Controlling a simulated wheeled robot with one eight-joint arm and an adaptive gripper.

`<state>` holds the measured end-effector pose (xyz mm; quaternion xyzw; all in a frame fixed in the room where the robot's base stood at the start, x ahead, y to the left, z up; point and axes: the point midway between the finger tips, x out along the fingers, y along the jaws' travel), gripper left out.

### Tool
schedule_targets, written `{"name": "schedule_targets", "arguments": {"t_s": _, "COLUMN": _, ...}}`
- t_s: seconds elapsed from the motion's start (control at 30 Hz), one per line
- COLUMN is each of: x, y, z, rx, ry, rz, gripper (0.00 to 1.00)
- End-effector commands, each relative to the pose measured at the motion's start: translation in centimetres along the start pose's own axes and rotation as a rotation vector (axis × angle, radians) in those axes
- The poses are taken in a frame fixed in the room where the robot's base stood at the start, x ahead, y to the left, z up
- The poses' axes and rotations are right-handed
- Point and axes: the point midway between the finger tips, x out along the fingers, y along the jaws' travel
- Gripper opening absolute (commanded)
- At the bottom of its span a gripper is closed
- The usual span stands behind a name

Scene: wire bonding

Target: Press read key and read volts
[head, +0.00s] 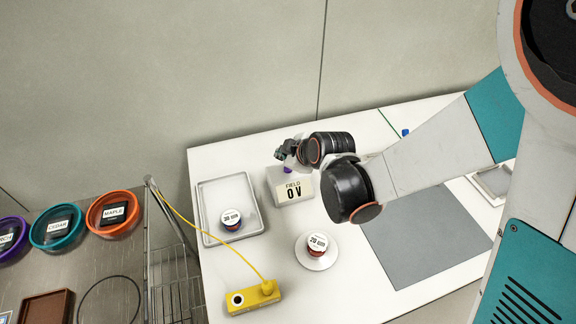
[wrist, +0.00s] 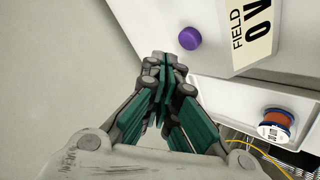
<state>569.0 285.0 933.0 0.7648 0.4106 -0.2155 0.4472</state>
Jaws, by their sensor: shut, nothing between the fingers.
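The field meter (head: 283,178) is a white box on the table with a sign (head: 293,191) reading "FIELD 0 V". The sign also shows at the upper right of the wrist view (wrist: 256,35). A round purple key (wrist: 190,38) sits on the box's top face, and a bit of it shows in the head view (head: 288,169). My gripper (wrist: 165,62) is shut and empty, its tips close to the key but apart from it in the picture. In the head view my gripper (head: 281,153) is over the back of the meter. I cannot tell its height above the key.
A tray (head: 206,205) holds a spool marked 30 (head: 231,219). A saucer (head: 316,263) holds a spool marked 20 (head: 317,245). A yellow block (head: 248,301) has a yellow cord. A grey mat (head: 425,240) lies bare. Several labelled bowls stand left.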

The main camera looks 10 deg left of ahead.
Motion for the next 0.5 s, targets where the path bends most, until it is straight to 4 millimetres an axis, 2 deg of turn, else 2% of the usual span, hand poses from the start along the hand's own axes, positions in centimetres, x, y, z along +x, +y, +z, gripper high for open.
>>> {"name": "schedule_targets", "arguments": {"t_s": 0.3, "x": -2.3, "y": 1.6, "z": -1.7, "rx": 0.0, "ry": 0.0, "rz": 0.0, "gripper": 0.0}}
{"name": "schedule_targets", "arguments": {"t_s": 0.5, "x": -2.9, "y": 2.1, "z": -2.1, "rx": 0.0, "ry": 0.0, "rz": 0.0, "gripper": 0.0}}
